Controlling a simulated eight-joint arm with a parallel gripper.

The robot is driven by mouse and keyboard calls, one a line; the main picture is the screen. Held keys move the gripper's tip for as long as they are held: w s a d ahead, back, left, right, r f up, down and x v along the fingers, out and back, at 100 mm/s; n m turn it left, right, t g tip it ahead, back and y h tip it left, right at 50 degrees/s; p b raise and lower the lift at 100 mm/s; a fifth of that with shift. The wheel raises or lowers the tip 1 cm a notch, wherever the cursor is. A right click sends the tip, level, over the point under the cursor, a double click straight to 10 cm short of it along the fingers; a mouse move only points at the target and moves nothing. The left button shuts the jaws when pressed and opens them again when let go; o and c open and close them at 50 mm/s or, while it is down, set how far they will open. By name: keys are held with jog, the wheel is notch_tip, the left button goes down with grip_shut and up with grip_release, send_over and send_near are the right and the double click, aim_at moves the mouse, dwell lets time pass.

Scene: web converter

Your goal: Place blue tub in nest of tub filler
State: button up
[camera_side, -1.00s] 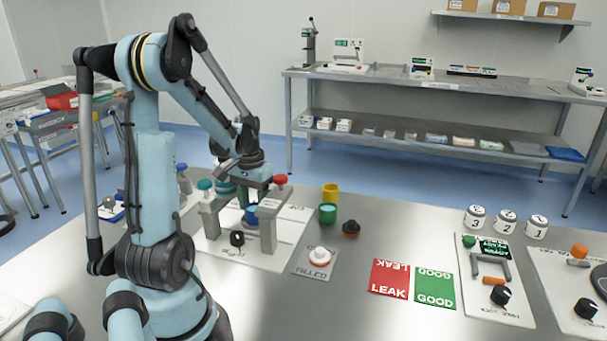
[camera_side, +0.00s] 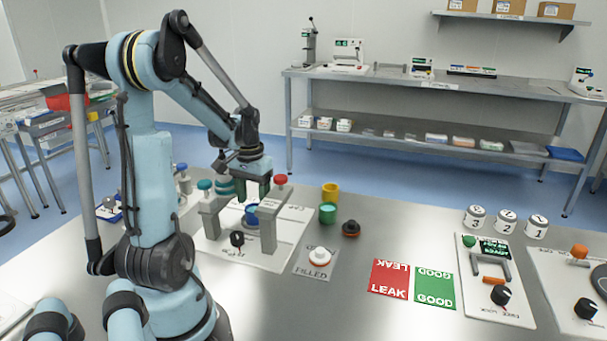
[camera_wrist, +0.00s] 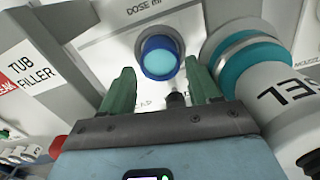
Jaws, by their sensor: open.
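The blue tub (camera_side: 252,214) stands on the white plate of the tub filler (camera_side: 278,258), between its two grey posts. In the wrist view the blue tub (camera_wrist: 158,57) shows its round open top with a light blue inside, ahead of the fingertips.
A green tub (camera_side: 328,213), a yellow tub (camera_side: 330,191) and a dark tub (camera_side: 351,228) stand to the right. The FILLED pad (camera_side: 312,271) holds a white piece.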

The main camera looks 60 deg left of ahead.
notch_tip(320, 180, up, 10)
dwell(0.5)
jog(key=shift+r, duration=0.1)
jog(key=w+d+f+m+t, duration=0.1)
jog(key=w+d+m+t, duration=0.2)
jog(key=d, duration=1.1)
jog(key=w+d+f+m+t, duration=0.1)
jog(key=w+d+m+t, duration=0.3)
jog(key=d, duration=0.9)
jog(key=shift+d+f, duration=0.35)
